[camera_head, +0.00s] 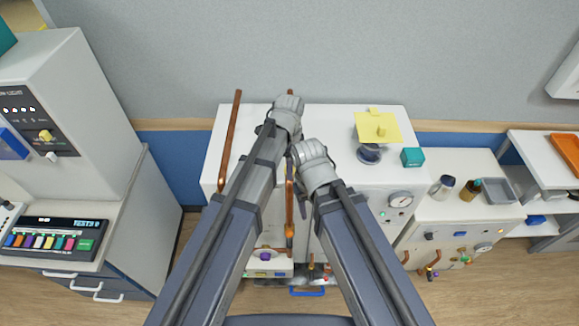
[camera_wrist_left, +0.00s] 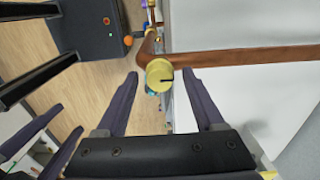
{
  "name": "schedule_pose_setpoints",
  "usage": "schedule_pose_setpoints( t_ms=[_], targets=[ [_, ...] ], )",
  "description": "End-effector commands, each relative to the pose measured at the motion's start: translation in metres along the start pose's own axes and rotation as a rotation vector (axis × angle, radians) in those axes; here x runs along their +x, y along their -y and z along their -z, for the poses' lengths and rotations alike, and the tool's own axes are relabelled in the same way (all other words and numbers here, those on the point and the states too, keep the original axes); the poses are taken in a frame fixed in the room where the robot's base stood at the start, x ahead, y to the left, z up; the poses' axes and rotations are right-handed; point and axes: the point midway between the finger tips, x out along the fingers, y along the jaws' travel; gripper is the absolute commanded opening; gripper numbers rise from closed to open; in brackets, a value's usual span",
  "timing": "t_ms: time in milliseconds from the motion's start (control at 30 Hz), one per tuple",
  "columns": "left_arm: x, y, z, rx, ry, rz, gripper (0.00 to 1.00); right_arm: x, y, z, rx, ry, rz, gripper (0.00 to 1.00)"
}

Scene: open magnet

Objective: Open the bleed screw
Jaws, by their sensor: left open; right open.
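The bleed screw (camera_wrist_left: 159,75) is a brass-coloured round head with a dark slot, on a copper pipe joint in the left wrist view. My left gripper (camera_wrist_left: 161,73) is open, with one purple finger on each side of the screw head and visible gaps between. In the head view the left gripper and the screw are hidden behind my arms. My right gripper (camera_head: 303,203) is small and partly covered by its own arm, beside a vertical copper pipe (camera_head: 290,215). It is open, and nothing shows between its fingers.
A white cabinet (camera_head: 230,175) stands ahead, with a gauge (camera_head: 400,199), a yellow sheet (camera_head: 369,123) and a teal box (camera_head: 412,157). Another copper pipe (camera_head: 229,135) runs up its left side. A control console (camera_head: 55,237) stands left; bottles and a grey tray (camera_head: 487,190) sit right.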

Motion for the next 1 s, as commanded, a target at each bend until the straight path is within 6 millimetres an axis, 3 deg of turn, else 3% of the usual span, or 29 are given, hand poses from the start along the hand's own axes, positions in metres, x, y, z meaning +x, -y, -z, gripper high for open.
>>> schedule_pose_setpoints(
  t_ms=[100, 733, 1000],
  targets=[
    [-0.0007, 0.0000, 0.0000, 0.000, 0.000, 0.000, 0.70, -0.0007, -0.0001, -0.0001, 0.000, 0.000, 0.000, 0.50],
    [-0.0007, 0.0001, 0.0000, 0.000, 0.000, 0.000, 0.00, -0.0007, 0.0000, -0.0001, 0.000, 0.000, 0.000, 0.50],
    [-0.0006, 0.0001, 0.0000, -0.005, 0.000, 0.000, 0.00, -0.0006, 0.0000, -0.0001, 0.000, 0.000, 0.000, 0.50]
  ],
)
